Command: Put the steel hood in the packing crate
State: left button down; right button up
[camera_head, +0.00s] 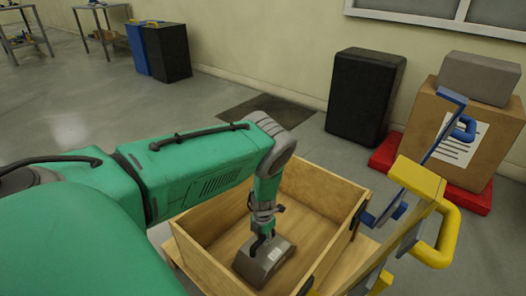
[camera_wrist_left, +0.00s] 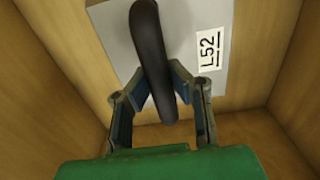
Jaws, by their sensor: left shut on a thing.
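The steel hood (camera_head: 268,262) is a grey block with a white label and a dark handle on top. It is inside the wooden packing crate (camera_head: 318,192), low down near the front wall. My left gripper (camera_head: 263,236) reaches down into the crate and is shut on the hood's handle. In the left wrist view, the left gripper (camera_wrist_left: 160,90) has its fingers on both sides of the black handle, and the hood's top (camera_wrist_left: 115,35) shows a label reading L52. Whether the hood's underside touches the crate floor is hard to tell. My right gripper is not in view.
A blue and yellow frame with handles (camera_head: 420,205) stands close to the crate's right side. Behind it are a cardboard box (camera_head: 458,130) with a grey block on top (camera_head: 478,78) and a black case (camera_head: 363,95). Open floor lies behind the crate.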

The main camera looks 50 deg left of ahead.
pick_arm(q)
jog(key=c, duration=1.5)
grip_release()
jog(key=shift+c, duration=0.2)
notch_tip(320, 180, up, 12)
jog(key=p, duration=0.5)
